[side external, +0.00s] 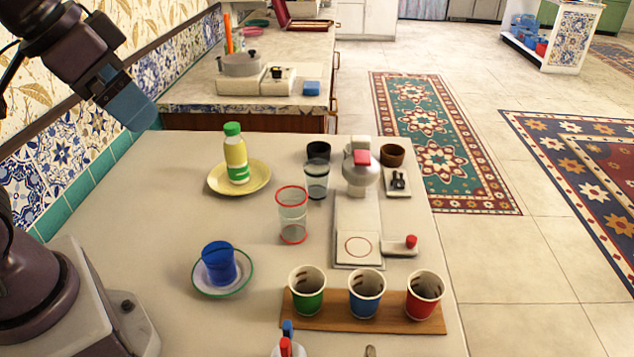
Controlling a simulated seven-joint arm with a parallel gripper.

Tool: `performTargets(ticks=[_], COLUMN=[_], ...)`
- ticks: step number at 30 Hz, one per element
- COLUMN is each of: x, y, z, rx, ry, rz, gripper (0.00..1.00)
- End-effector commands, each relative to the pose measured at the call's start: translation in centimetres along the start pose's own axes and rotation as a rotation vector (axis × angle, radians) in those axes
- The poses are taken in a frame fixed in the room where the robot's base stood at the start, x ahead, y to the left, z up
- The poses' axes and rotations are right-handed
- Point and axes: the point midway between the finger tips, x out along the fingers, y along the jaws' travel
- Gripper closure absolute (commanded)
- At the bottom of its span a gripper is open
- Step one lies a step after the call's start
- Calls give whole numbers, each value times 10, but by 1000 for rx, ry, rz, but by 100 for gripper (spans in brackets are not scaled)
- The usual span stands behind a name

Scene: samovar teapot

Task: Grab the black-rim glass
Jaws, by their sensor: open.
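The black-rim glass (316,180) is a clear tumbler with a dark rim. It stands upright on the pale table, behind and right of a similar clear glass with a red rim (292,215). A black cup (318,151) stands just behind the black-rim glass. My gripper (130,107), dark with a blue end, is at the upper left, in the air near the tiled wall. It is well left of the black-rim glass and above it. It is open, and I see nothing in it.
A white samovar-like device (360,178) stands right of the glass. A yellow bottle (236,155) on a yellow plate (222,188) is left of it. A blue cup (219,263) sits on a saucer; a wooden board (335,318) holds three cups in front. The table's left part is clear.

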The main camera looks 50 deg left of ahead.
Motion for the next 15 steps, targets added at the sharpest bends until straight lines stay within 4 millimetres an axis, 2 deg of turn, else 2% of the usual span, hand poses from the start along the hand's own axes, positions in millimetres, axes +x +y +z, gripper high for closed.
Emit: performTargets(ticks=[3,4,8,11,15], x=[-32,-33,-10,4,27], y=[0,2,25,40,52], z=[-18,-21,-32,-47,-82], rx=[0,-26,-284,-507,-898], ry=[10,-5,-88,-144,-225], rz=[0,13,150,266,461], gripper=[8,8,8,8,8])
